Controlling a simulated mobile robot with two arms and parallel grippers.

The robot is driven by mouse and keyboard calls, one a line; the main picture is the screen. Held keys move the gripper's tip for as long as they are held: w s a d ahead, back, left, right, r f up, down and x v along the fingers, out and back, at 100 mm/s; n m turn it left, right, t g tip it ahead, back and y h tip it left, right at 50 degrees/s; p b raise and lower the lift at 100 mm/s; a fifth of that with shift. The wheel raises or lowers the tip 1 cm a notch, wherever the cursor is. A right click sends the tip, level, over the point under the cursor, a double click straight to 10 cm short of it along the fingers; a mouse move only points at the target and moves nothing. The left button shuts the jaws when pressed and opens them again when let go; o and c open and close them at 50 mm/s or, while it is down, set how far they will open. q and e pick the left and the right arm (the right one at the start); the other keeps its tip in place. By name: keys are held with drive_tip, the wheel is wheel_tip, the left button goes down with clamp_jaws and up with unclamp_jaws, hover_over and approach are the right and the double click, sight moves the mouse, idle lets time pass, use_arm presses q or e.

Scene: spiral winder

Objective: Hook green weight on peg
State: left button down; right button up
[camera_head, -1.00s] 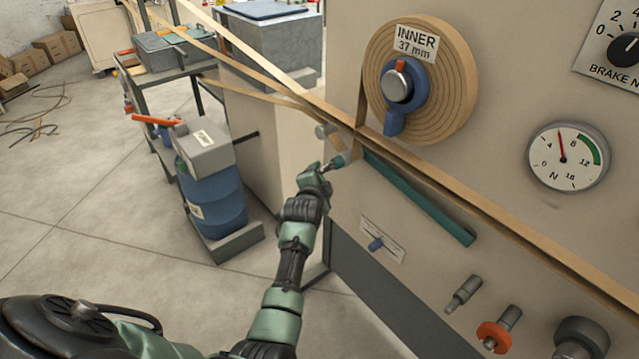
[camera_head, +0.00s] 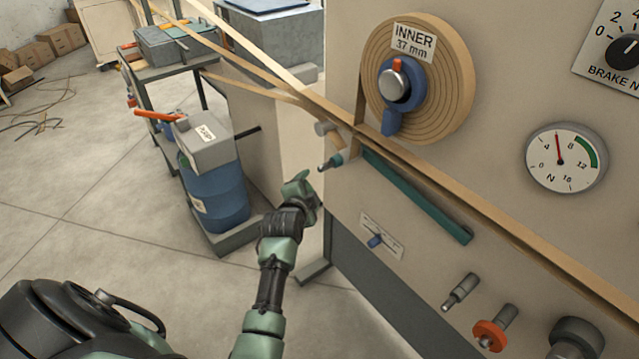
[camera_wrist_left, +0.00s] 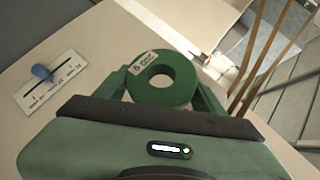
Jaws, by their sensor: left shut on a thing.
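The green weight (camera_wrist_left: 186,80) is a thick ring with a centre hole and a white label. In the left wrist view it sits between the two fingers of my left gripper (camera_head: 304,187), which is shut on it. In the head view the gripper is left of the machine panel, below and left of a short peg (camera_head: 329,163) with a teal base and dark tip. They appear apart. A bare grey peg (camera_head: 461,292) sticks out lower on the panel. My right gripper is not in view.
An orange ring (camera_head: 489,335) sits on another peg, beside a dark knob (camera_head: 580,345). A teal bar (camera_head: 415,195) and tan tapes run across the panel. A blue lever on a plate (camera_head: 381,237) lies below. A blue drum (camera_head: 216,200) stands left.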

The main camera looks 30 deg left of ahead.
use_arm(q)
drive_tip(key=s+a+r+p, duration=0.1)
drive_tip(key=s+a+p, duration=0.3)
drive_tip(key=s, duration=0.4)
drive_tip(key=shift+s, duration=0.25)
idle(1.0)
